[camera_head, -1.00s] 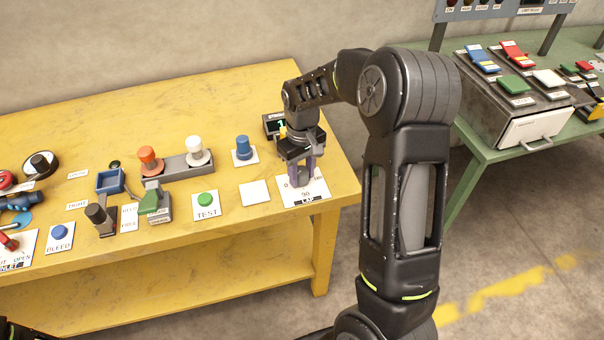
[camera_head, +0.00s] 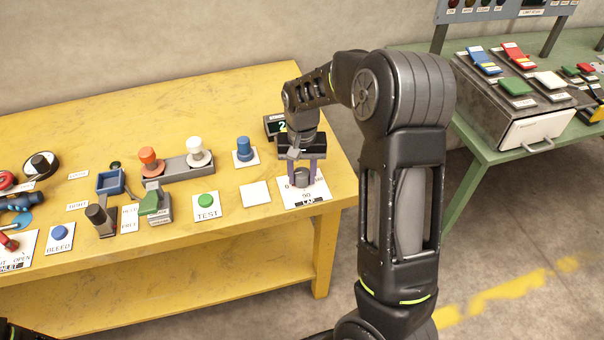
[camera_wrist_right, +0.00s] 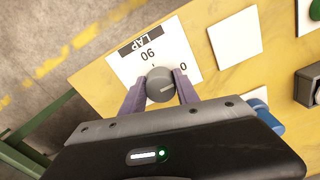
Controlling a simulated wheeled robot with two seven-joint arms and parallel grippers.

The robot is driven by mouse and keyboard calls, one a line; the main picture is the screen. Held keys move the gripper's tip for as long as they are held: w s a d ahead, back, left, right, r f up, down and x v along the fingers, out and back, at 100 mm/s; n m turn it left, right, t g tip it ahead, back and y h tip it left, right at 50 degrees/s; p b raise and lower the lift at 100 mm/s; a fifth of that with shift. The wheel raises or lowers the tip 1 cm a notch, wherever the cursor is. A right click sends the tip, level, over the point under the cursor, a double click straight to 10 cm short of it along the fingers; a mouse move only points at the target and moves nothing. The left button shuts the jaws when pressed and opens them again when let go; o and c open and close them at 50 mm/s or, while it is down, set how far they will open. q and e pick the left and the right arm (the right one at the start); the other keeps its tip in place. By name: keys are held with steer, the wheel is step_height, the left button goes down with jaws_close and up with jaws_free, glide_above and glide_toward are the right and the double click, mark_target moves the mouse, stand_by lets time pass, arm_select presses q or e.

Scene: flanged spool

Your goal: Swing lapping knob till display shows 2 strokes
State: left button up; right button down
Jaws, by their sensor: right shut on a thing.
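The grey lapping knob (camera_head: 302,180) stands on a white plate marked LAP and 90 (camera_head: 318,195) near the right end of the yellow bench. My right gripper (camera_wrist_right: 160,92) is shut on the knob, one purple finger on each side. The display (camera_head: 275,125) behind it is partly hidden by the gripper; its visible green digit looks like 2. My left gripper is not in view.
A blank white plate (camera_head: 255,194), a green TEST button (camera_head: 207,200) and a blue knob (camera_head: 243,149) lie left of the plate. Other controls fill the bench's left part. A green table (camera_head: 480,150) with a switch box stands at right.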

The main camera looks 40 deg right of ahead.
mark_target(302, 173)
steer(key=c, duration=0.9)
jaws_free()
steer(key=shift+r+b, duration=0.3)
steer(key=shift+r, duration=3.6)
